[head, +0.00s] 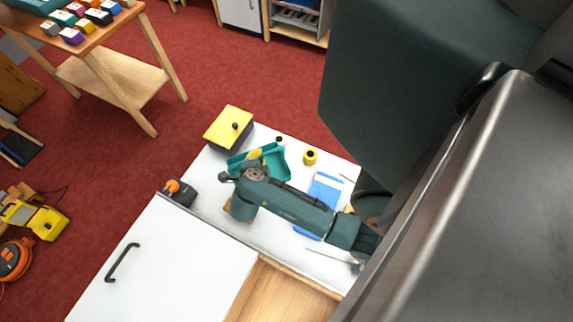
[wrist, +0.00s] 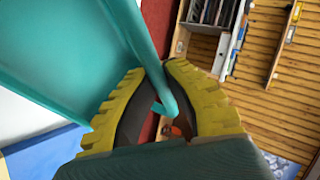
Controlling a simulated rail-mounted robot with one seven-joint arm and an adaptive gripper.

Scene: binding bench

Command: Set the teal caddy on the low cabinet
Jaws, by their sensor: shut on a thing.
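The teal caddy (head: 281,172) is over the far part of the white low cabinet top (head: 215,140) in the head view; I cannot tell whether it touches the surface. In the wrist view the yellow ridged fingers of my gripper (wrist: 163,105) are shut on a thin teal bar or rim of the caddy (wrist: 75,50). The caddy's wall fills the upper left there and looks tilted to the camera. My arm hides part of the caddy and cabinet top in the head view.
A dark box with a yellow lid (head: 228,122) stands left of the caddy. An orange-and-black tool (head: 178,190) sits at the left edge. A wooden drawer or compartment (head: 275,295) is open in front.

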